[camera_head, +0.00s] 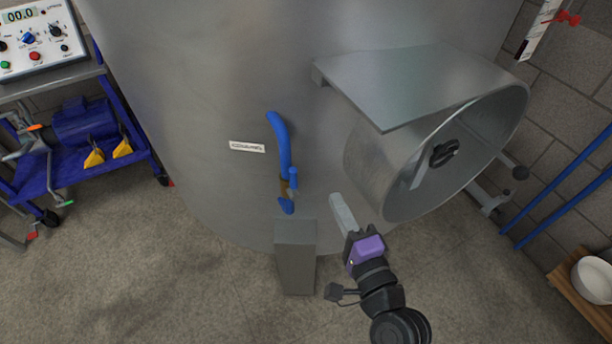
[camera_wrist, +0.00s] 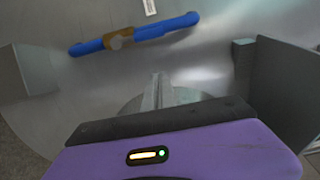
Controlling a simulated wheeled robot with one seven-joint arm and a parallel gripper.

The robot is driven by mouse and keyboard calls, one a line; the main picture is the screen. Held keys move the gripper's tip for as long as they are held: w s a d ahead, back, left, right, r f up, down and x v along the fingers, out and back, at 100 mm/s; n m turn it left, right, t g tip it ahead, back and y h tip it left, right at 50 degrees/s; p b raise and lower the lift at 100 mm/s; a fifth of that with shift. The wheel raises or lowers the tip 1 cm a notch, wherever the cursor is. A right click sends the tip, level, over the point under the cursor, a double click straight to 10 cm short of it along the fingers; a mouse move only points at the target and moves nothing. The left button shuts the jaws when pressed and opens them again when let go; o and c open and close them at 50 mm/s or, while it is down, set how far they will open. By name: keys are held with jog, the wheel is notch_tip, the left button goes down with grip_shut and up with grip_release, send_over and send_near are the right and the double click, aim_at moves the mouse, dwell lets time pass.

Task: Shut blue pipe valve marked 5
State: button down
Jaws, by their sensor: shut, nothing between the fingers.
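A blue pipe (camera_head: 281,145) comes out of the steel tank and bends down to a brass valve body (camera_head: 285,187). A short blue handle (camera_head: 293,178) stands on the right of the brass, roughly in line with the pipe. A small white label (camera_head: 247,146) is left of the pipe; its print is too small to read. My gripper (camera_head: 337,200) is shut and empty, right of the valve and apart from it. In the wrist view the shut fingers (camera_wrist: 157,88) point towards the tank, with the brass valve body (camera_wrist: 122,40) beyond them to the upper left.
An open round manway with a door plate (camera_head: 415,85) juts out close to the right of my gripper. A grey tank leg (camera_head: 295,260) stands below the valve. A blue cart (camera_head: 85,150) is at left. A wooden shelf with a white bowl (camera_head: 594,280) is at right.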

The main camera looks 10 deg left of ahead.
aim_at(292, 181)
jog(key=shift+w, duration=0.1)
jog(key=w+a+p, duration=0.4)
jog(key=w+a, duration=0.2)
jog(key=a, duration=0.1)
jog(key=shift+p, duration=0.3)
dwell(0.3)
